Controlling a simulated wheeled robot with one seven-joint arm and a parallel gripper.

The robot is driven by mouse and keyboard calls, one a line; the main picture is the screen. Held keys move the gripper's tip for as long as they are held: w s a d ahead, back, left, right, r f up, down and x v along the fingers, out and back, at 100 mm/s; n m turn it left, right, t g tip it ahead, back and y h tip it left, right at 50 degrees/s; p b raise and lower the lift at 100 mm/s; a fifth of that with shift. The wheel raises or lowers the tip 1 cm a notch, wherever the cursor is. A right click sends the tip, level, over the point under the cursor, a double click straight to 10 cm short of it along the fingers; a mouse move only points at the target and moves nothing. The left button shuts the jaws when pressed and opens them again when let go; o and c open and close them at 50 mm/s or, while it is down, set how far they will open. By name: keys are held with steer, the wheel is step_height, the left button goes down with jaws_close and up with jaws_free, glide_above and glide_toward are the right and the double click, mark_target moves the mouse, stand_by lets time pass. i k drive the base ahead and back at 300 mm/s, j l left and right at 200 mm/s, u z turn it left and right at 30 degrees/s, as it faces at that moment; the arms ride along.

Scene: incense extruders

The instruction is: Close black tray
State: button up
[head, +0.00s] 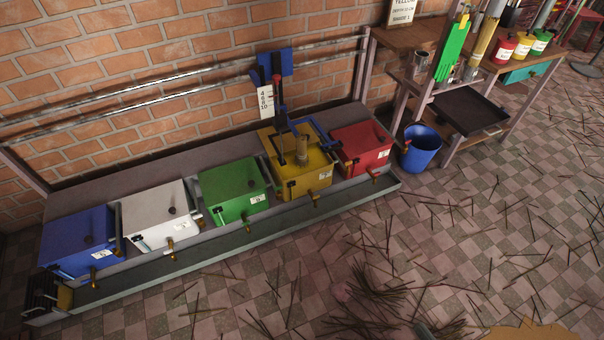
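The black tray (468,108) is at the upper right of the head view. It is a shallow, dark, open-topped tray jutting out from the front of the wooden table (403,45), below its top. Its inside looks empty. How much of it sits under the table cannot be told. My gripper is not in this view.
A blue bucket (420,148) stands on the floor just left of the tray. A teal drawer (530,73) is right of it. Coloured boxes, such as the red one (361,148), line a low platform. Sticks litter the tiled floor (470,220), otherwise open before the tray.

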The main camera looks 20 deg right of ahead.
mark_target(471, 115)
steer(key=z, duration=1.5)
